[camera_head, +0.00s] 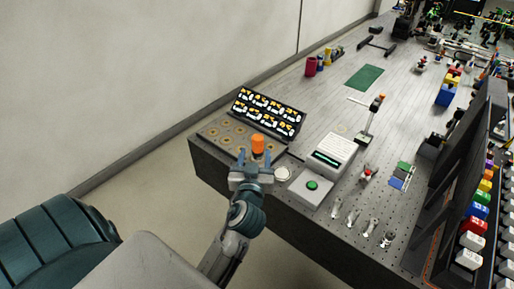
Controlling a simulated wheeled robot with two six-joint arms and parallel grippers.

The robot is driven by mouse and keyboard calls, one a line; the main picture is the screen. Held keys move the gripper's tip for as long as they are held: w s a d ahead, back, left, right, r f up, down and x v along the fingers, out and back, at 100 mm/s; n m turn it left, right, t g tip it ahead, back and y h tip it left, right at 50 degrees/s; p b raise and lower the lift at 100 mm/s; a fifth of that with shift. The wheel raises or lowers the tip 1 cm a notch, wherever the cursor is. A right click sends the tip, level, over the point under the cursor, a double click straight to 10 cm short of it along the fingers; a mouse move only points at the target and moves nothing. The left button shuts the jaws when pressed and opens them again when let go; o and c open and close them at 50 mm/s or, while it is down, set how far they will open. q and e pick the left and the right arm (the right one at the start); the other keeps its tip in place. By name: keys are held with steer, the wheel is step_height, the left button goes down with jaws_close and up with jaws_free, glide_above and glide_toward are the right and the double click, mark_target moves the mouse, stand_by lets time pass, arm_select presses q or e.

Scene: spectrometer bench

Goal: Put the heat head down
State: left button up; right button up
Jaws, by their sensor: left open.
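An orange cylinder (258,143), which looks like the heat head, stands upright at the near left corner of the bench, by a tan panel (222,130) with several round spots. My left gripper (254,160) is open, with its blue-grey fingers on either side of the cylinder's lower part. The fingers hide that lower part, so I cannot tell whether they touch it or what it rests on. My right gripper is not in view.
A black rack (268,112) with white and yellow items stands just behind. A white round disc (282,173), a box with a green button (312,186) and a white instrument (333,152) lie to the right. A green mat (364,77) is farther back.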

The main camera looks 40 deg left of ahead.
arm_select(q)
steer(key=v, duration=0.2)
steer(key=shift+s+d, duration=0.1)
steer(key=shift+s, duration=0.2)
stand_by(1.0)
stand_by(0.9)
steer(key=shift+c, duration=0.2)
